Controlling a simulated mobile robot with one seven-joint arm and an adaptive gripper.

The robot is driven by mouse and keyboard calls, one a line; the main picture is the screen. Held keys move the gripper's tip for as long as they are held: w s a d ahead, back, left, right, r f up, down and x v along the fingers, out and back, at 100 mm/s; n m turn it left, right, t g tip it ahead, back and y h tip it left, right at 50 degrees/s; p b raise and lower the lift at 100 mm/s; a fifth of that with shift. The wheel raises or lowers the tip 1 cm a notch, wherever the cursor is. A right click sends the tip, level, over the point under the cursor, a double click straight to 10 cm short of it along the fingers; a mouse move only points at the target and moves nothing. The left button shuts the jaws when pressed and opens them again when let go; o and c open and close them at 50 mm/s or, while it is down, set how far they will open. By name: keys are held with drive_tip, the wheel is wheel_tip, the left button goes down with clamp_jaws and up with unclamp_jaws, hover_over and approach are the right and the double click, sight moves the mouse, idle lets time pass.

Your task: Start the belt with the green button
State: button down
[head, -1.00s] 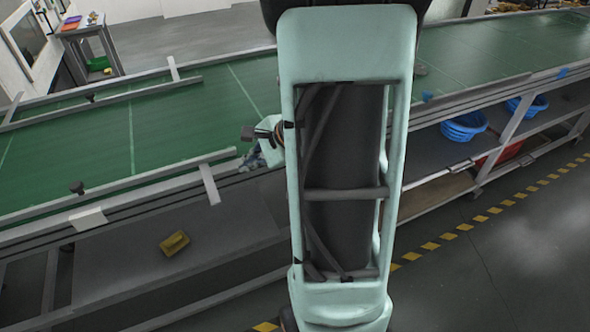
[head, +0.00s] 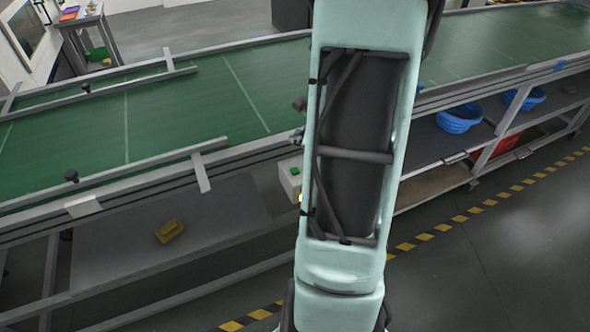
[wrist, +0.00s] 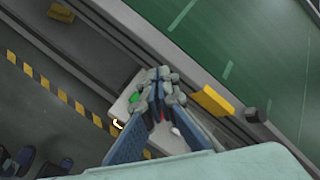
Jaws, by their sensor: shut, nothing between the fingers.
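The light grey control box (head: 287,181) is at the belt's near side, partly hidden behind my arm in the head view. Its green button (head: 295,171) is on top. In the wrist view the box (wrist: 122,106) lies under and beside my fingers, with the green button (wrist: 134,97) just left of them. A small red part (wrist: 164,108) shows between the fingers. My gripper (wrist: 160,76) is shut and empty, over the box; I cannot tell its height or any contact. The green belt (head: 190,103) runs behind the box.
Metal rails edge the belt. A yellow block (head: 170,230) lies on the lower shelf. Blue baskets (head: 459,119) and a red one (head: 506,143) stand on the right-hand shelves. A yellow piece (wrist: 213,101) is right of my fingers. Yellow-black tape (head: 430,245) marks the open floor.

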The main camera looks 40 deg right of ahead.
drive_tip(key=shift+f, duration=0.1)
drive_tip(key=b, duration=0.6)
hover_over(296, 171)
wheel_tip(296, 171, down, 8)
drive_tip(key=shift+r, duration=0.15)
drive_tip(key=shift+f+b, duration=0.45)
drive_tip(key=shift+b, duration=0.35)
drive_tip(key=shift+f, duration=0.15)
drive_tip(key=shift+f+b, duration=0.3)
drive_tip(key=shift+b, duration=0.4)
